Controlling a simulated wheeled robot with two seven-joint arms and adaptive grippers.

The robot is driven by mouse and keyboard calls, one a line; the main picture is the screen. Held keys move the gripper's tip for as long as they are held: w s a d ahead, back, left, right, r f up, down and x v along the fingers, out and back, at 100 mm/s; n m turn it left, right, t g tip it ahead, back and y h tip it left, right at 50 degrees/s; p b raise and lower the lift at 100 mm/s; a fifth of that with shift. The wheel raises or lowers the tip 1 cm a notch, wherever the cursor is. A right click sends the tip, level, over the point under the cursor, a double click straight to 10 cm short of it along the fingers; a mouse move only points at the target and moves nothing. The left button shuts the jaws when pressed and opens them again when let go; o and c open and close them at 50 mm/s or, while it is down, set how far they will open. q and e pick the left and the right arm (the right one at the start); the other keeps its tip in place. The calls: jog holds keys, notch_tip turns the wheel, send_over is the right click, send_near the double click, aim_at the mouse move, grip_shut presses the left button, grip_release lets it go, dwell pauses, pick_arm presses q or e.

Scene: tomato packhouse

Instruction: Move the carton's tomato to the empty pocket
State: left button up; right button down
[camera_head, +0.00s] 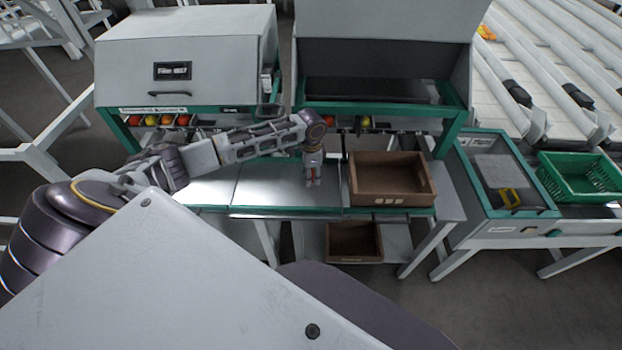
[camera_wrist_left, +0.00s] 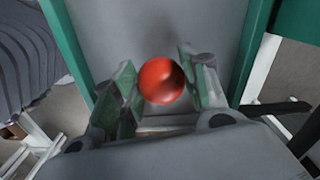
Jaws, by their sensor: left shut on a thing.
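My left gripper (camera_head: 313,181) hangs over the grey bench top, just left of the upper brown carton (camera_head: 432,188). In the left wrist view, the left gripper (camera_wrist_left: 160,88) is shut on a red tomato (camera_wrist_left: 162,81), held between its green-padded fingers. In the head view the tomato is too small to make out clearly. The carton stands on the bench, and I see no tomato in it. The empty pocket cannot be picked out in either view. My right gripper is out of view.
Two filler machines (camera_head: 185,50) stand behind the bench (camera_head: 265,187), with red, orange, yellow and green tomatoes (camera_head: 167,120) under their hoods. Another brown carton (camera_head: 355,243) sits below. At the right are a green crate (camera_head: 578,195) and a roller conveyor (camera_head: 560,60).

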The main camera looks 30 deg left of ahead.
pick_arm(q)
jog(key=shift+r, duration=3.4)
jog(key=shift+n, duration=0.3)
